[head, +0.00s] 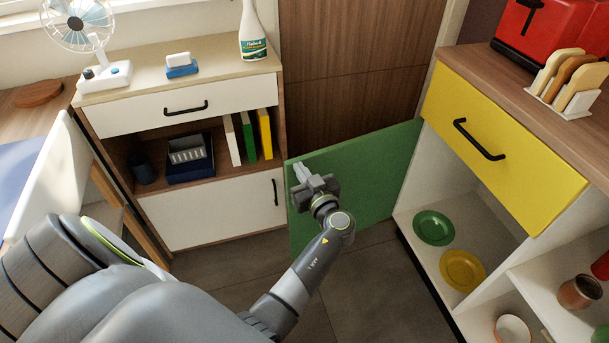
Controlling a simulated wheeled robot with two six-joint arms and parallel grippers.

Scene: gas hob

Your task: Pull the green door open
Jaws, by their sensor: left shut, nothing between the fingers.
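The green door (380,165) stands swung open from the right-hand cabinet, below and behind the yellow drawer (500,150). Its free edge is at the left, near the white cabinet. My left gripper (301,172) is shut and empty, in front of the door's upper left part. I cannot tell whether it touches the door. The gripper and wrist hide part of the door, and no handle on it shows. My right gripper is not in the picture.
A white cabinet (215,213) with a black handle stands close to the door's free edge. Grey floor (375,290) lies clear between the cabinets.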

